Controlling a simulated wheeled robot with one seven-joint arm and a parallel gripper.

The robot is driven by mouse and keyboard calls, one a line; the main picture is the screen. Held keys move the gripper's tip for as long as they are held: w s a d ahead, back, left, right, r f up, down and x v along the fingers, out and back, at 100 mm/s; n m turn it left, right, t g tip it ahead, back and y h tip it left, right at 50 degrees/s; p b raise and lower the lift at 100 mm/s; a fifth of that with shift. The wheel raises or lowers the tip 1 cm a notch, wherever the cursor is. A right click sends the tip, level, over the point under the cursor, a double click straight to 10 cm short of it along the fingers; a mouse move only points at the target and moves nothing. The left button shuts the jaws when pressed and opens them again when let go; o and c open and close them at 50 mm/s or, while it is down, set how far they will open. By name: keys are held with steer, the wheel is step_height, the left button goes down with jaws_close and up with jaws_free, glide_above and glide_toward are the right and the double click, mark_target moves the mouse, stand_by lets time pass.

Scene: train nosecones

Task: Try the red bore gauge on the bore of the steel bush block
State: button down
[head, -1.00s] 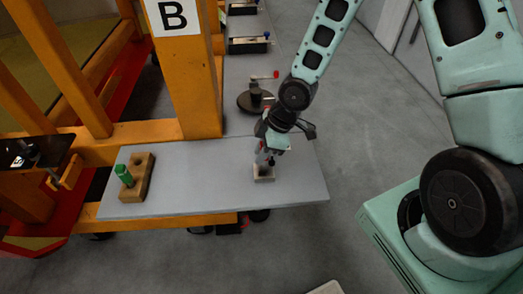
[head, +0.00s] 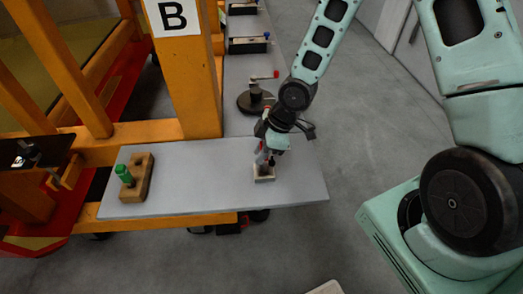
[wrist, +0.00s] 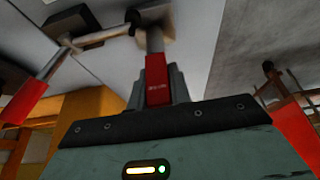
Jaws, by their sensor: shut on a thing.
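My gripper (head: 267,157) is shut on the red bore gauge (wrist: 157,80), which sits between the fingers in the wrist view. The gauge has a red handle and a grey metal shaft pointing away from my gripper. The steel bush block (head: 264,179) stands on the grey bench board directly under my gripper, small and pale-sided. In the wrist view the shaft end meets the block (wrist: 158,14). I cannot tell how far the tip is in the bore; my gripper covers most of the block's top in the head view.
A wooden block (head: 136,188) holding a green-handled gauge (head: 124,173) lies on the board (head: 205,185) at left. A dark round-based device with a red-tipped crank (head: 256,98) stands behind. An orange post with sign B (head: 172,16) rises behind the board. The board's middle is clear.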

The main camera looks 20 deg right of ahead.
mark_target(261, 144)
steer(key=shift+r+p, duration=2.8)
steer(key=shift+r, duration=0.15)
steer(key=shift+f, duration=0.1)
